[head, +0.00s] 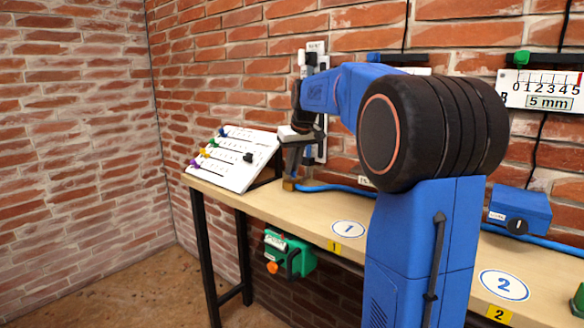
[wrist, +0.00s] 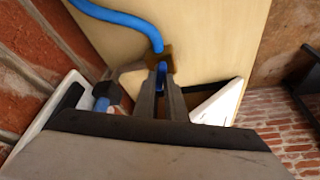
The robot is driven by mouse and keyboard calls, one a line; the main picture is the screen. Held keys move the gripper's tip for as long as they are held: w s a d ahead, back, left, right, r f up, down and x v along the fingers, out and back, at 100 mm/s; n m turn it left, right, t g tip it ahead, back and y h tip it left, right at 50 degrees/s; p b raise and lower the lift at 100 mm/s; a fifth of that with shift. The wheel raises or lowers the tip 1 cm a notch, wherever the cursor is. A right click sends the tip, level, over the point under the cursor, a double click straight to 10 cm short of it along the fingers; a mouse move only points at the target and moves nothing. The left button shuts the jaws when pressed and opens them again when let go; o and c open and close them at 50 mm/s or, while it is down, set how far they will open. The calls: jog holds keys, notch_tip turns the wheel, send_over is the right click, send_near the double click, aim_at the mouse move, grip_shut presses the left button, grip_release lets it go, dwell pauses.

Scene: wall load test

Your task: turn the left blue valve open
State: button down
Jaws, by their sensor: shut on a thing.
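The left blue valve shows in the wrist view as a brass body (wrist: 155,57) with a narrow blue handle (wrist: 161,74) at it. In the head view, its brass body (head: 289,185) stands on the bench beside the slanted white panel, with a blue hose (head: 330,188) running from it to the right. My gripper (wrist: 162,80) is shut on the blue handle, with one dark finger on each side of it. In the head view my gripper (head: 291,170) points down over the brass body, and its fingers hide the handle. The handle's exact angle is hard to tell.
The slanted white panel (head: 235,165) with coloured knobs stands close to my gripper's left. A brick wall (head: 240,60) with mounted fittings is behind it. A blue box (head: 520,209) sits farther right on the bench (head: 320,205). A green device (head: 290,254) hangs below its front edge.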

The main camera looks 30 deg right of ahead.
jog(key=n+y, duration=0.1)
jog(key=n, duration=0.3)
jog(key=shift+d+n+y, duration=0.15)
jog(key=shift+n+y, duration=0.15)
jog(key=shift+y, duration=0.1)
dwell(0.4)
jog(key=c, duration=1.8)
grip_release()
jog(key=shift+r, duration=0.1)
jog(key=v, duration=1.7)
jog(key=shift+w+d, duration=0.2)
jog(key=shift+r, duration=0.15)
